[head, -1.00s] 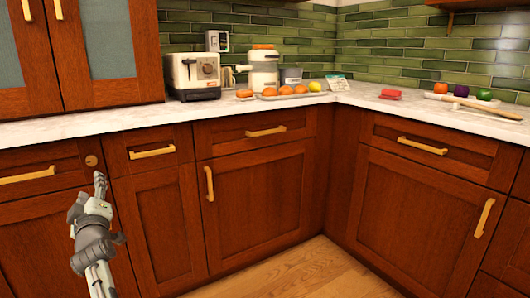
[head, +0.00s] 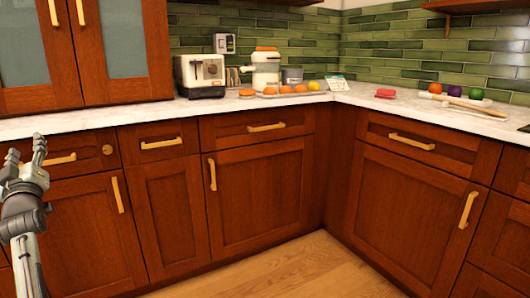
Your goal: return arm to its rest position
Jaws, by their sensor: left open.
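My left gripper (head: 25,160) shows at the left edge of the head view, on a grey and white arm that comes up from the lower left. Its fingers point up and stand apart, with nothing between them. It appears in front of the wooden drawers and cabinet doors, below the level of the counter. My right gripper and arm are not in view.
A white counter (head: 350,97) runs along both walls above wooden cabinets (head: 255,195). On it stand a toaster (head: 201,75), a juicer (head: 266,70), a tray of fruit, a pink block (head: 385,93) and a rolling pin (head: 474,104). The wooden floor (head: 290,270) in front is clear.

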